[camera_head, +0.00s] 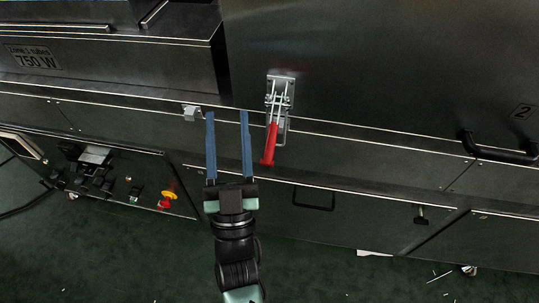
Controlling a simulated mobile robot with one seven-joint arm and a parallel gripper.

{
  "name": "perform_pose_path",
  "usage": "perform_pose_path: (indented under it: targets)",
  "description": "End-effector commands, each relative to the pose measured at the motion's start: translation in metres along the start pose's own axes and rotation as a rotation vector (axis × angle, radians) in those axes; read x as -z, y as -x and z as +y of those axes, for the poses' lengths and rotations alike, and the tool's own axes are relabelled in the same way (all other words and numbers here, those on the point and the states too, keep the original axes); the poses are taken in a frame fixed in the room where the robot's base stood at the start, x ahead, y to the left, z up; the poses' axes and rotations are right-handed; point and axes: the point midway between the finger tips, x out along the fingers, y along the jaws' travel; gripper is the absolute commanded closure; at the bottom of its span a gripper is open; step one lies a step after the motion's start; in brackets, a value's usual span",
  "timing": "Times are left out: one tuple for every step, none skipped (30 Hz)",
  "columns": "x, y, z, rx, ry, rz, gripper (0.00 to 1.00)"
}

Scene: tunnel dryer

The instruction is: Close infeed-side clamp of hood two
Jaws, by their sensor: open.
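The hood marked 2 (390,60) is a dark panel filling the upper right. Its clamp (280,92) is a silver toggle latch at the hood's lower left, with a red handle (269,146) hanging down and tilted slightly left. A wire loop shows beside the handle; I cannot tell whether it is hooked on a catch. My gripper (227,114) has two long blue fingers spread apart, with nothing seen between them. It is left of the red handle, with its fingertips pointing up toward the hood's lower edge.
A small silver bracket (191,112) sits just left of my fingers. A black handle (500,150) is at the right by the label 2. A control panel (100,175) with a yellow and red button (167,199) is at lower left. Green floor lies below.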

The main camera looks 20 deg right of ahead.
Motion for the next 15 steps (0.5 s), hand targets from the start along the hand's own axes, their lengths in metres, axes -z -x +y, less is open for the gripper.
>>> perform_pose_path:
  targets:
    - [-0.034,0.043,0.009,-0.034,0.009,-0.013,0.52]
    - [-0.043,0.06,0.012,-0.052,0.013,-0.015,0.52]
    - [-0.054,0.083,0.017,-0.081,0.02,-0.014,0.52]
    - [-0.06,0.099,0.021,-0.104,0.026,-0.011,0.52]
    - [-0.063,0.115,0.024,-0.127,0.033,-0.004,0.52]
    - [-0.06,0.125,0.027,-0.154,0.043,0.013,0.52]
    - [-0.055,0.131,0.029,-0.171,0.048,0.026,0.52]
    - [-0.053,0.137,0.03,-0.186,0.052,0.037,0.52]
    - [-0.048,0.142,0.033,-0.204,0.059,0.052,0.52]
    - [-0.046,0.147,0.034,-0.215,0.063,0.06,0.52]
    - [-0.044,0.15,0.034,-0.224,0.066,0.068,0.52]
    - [-0.043,0.153,0.035,-0.232,0.07,0.077,0.52]
    - [-0.041,0.154,0.036,-0.237,0.072,0.082,0.52]
    - [-0.04,0.154,0.036,-0.24,0.073,0.086,0.52]
    - [-0.039,0.152,0.037,-0.243,0.075,0.089,0.52]
